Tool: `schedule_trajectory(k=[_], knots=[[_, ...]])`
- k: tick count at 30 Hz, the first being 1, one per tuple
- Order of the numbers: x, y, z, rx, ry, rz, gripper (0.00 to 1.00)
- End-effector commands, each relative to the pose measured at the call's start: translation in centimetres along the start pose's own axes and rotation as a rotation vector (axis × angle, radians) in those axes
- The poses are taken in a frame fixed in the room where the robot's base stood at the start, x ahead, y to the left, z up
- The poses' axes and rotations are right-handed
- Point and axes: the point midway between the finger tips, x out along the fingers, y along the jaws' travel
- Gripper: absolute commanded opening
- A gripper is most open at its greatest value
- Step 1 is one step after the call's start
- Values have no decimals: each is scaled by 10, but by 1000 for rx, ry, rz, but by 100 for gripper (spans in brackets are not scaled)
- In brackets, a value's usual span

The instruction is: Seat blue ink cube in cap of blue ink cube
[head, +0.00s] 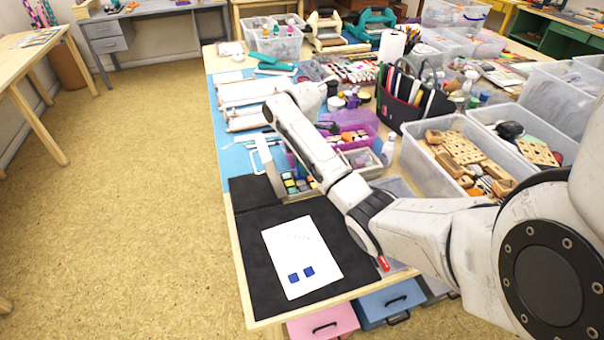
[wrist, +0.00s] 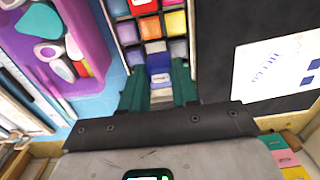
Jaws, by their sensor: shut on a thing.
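In the wrist view my gripper (wrist: 159,82) has its dark green fingers closed on the blue ink cube (wrist: 158,63), at the near end of the ink tray. The cube shows a blue top part and a pale, label-like patch below it. The fingers hide its sides. I cannot tell the cap of the blue ink cube apart from the parts between the fingers, nor whether the cube is seated in it. The ink tray (wrist: 141,46) holds several coloured pads in rows. In the head view the tray (head: 290,198) is partly behind my arm, and the fingertips cannot be made out.
A white sheet (head: 290,236) with two blue square prints lies on the black mat (head: 252,270); it also shows in the wrist view (wrist: 262,72). A purple bin (head: 362,120) and clear crates (head: 408,150) crowd the table beyond my arm. The floor at left is open.

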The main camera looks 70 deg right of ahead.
Motion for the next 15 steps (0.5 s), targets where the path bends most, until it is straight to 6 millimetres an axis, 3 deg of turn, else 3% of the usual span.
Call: schedule_trajectory(k=[9,15], knots=[[32,6,2,1,-1,-2,8],[34,6,1,1,-1,0,8]])
